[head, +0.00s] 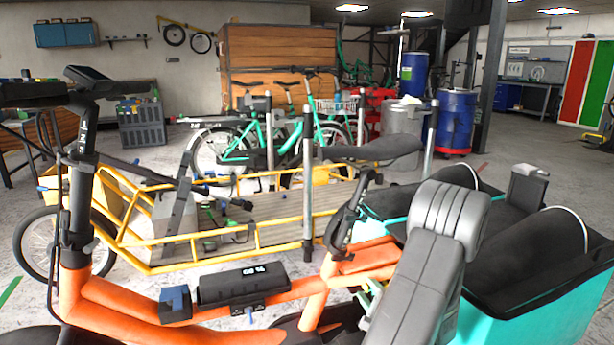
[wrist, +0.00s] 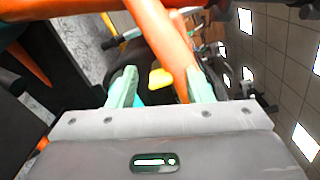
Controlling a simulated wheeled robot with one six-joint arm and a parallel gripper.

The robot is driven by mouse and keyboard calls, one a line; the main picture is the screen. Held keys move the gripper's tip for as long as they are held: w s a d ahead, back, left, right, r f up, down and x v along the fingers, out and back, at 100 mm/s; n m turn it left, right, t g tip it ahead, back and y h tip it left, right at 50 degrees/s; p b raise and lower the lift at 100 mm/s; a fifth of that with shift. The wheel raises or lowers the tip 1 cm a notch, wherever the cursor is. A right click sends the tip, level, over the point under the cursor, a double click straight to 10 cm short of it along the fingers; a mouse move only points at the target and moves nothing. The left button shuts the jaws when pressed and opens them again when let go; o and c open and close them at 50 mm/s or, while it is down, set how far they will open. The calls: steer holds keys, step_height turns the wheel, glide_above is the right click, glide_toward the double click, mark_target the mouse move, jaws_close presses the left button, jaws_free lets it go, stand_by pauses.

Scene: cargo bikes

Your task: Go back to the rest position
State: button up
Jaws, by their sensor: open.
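My gripper (wrist: 162,90) shows in the wrist view with two pale green fingers spread apart. No object is clearly held between them. An orange frame tube (wrist: 165,40) runs down past the fingers, close to the right one. A small yellow piece (wrist: 160,78) shows between the fingers; I cannot tell what it is. In the head view, my grey arm reaches down beside the orange cargo bike (head: 130,302). The arm and the bike's frame hide most of my gripper there.
A black battery (head: 243,284) and a blue block (head: 175,304) sit on the orange frame. A teal cargo box (head: 535,295) stands close at right. A yellow-framed cargo bike (head: 255,238) stands behind. Blue drums (head: 457,122) stand farther back. Some grey floor is open between them.

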steer(key=m+p, duration=0.2)
steer(key=p, duration=0.1)
steer(key=m+p, duration=0.2)
steer(key=p, duration=0.1)
steer(key=shift+r, duration=0.3)
steer(key=m+p, duration=0.3)
steer(key=p, duration=0.2)
steer(key=shift+m, duration=0.3)
steer(key=m+p, duration=0.5)
steer(key=p, duration=0.1)
steer(key=shift+d+p, duration=0.15)
steer(key=shift+p, duration=0.15)
steer(key=shift+f+m+p, duration=0.15)
steer(key=shift+m+p, duration=0.7)
steer(key=shift+m, duration=0.05)
